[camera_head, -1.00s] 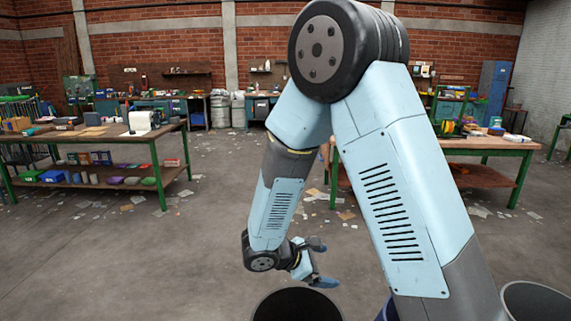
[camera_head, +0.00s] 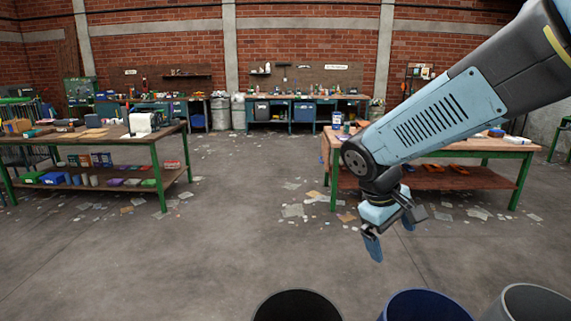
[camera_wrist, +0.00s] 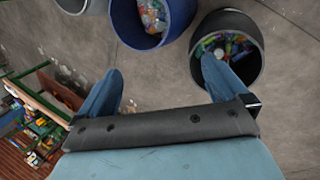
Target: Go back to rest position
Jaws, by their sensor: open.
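My gripper (camera_head: 391,238) hangs from my arm at the right of the head view, in front of the right-hand table and above the floor behind the bins. Its two blue fingers are apart with nothing between them. In the wrist view my gripper (camera_wrist: 160,85) also shows open and empty, with bare concrete floor between the fingers.
Three bins stand along the front: a black bin (camera_head: 265,308), a blue bin (camera_head: 395,303) and a grey bin (camera_head: 510,294). The wrist view shows colourful items in the blue bin (camera_wrist: 120,22) and the black bin (camera_wrist: 258,62). Worktables stand left (camera_head: 154,139) and right (camera_head: 518,149). Floor between them is open.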

